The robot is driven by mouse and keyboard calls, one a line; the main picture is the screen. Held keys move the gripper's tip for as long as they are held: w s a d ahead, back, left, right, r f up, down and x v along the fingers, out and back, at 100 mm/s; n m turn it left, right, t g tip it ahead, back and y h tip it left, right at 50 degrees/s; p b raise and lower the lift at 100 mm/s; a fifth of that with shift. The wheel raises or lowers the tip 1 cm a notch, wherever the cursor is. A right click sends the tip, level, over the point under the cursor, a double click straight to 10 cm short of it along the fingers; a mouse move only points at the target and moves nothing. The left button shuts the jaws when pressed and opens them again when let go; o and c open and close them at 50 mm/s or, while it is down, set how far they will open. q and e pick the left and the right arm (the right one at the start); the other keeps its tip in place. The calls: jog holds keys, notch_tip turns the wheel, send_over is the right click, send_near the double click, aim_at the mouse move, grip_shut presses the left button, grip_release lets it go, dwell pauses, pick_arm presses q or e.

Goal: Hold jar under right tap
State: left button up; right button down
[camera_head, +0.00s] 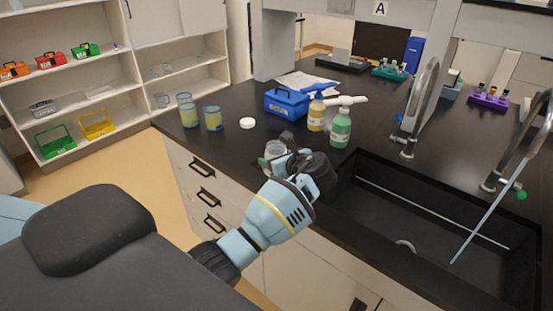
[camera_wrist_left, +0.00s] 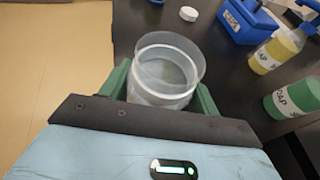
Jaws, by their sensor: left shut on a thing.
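My left gripper (camera_head: 283,152) is shut on a clear, open-topped jar (camera_head: 274,149), held near the counter's front edge, left of the sink. In the left wrist view the jar (camera_wrist_left: 166,68) sits between the green fingers of the gripper (camera_wrist_left: 160,92); it looks upright and its mouth is open. The right tap (camera_head: 541,128) stands behind the sink at the far right, with a green knob (camera_head: 521,195). The jar is well left of this stream. My right gripper is out of view.
The dark sink (camera_head: 420,228) fills the front right. The left tap (camera_head: 424,95) has a blue knob. A green soap bottle (camera_head: 340,127) and yellow bottle (camera_head: 316,114) stand behind my gripper. A blue box (camera_head: 286,103), white lid (camera_head: 247,123) and yellow-blue cups (camera_head: 213,118) are on the counter.

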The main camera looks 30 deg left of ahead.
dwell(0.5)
pick_arm(q)
jog(key=shift+s+m+t, duration=0.35)
jog(key=shift+m+t, duration=0.05)
jog(key=s+d+r+m+t+h, duration=0.1)
jog(key=s+d+m+t+h, duration=0.6)
jog(key=s+d+m+h, duration=0.5)
jog(key=s+d, duration=0.5)
jog(key=s, duration=0.1)
jog(key=shift+s+r+m+h, duration=0.15)
jog(key=shift+r+m+h, duration=0.1)
jog(key=shift+m+h, duration=0.05)
jog(key=shift+d, duration=0.1)
